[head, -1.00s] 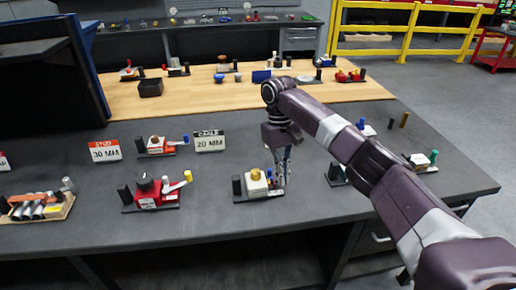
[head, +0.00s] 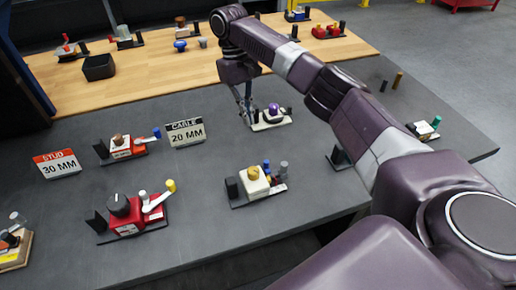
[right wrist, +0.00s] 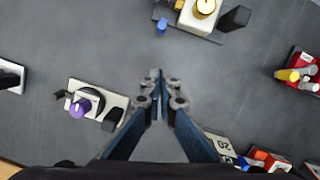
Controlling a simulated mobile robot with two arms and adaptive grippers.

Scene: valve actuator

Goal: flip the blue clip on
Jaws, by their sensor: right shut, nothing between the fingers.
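A beige block with a wooden knob (head: 254,185) stands on a dark base on the grey table. A small blue upright piece (head: 267,166) is at its back right; it also shows in the right wrist view (right wrist: 162,26). A second blue-ended lever (head: 155,132) belongs to a red device farther left. I cannot tell for sure which blue part is the clip. My right gripper (head: 247,115) is shut and empty, behind the beige block and beside a white device with a purple knob (head: 273,109). Its closed fingertips (right wrist: 160,75) show over bare table. My left gripper is not in view.
A red device with a black knob and yellow-tipped lever (head: 127,213) stands front left. Signs reading 20 MM (head: 186,132) and 30 MM (head: 57,164) stand behind. A black bin (head: 98,68) is on the wooden top. Grey table between devices is clear.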

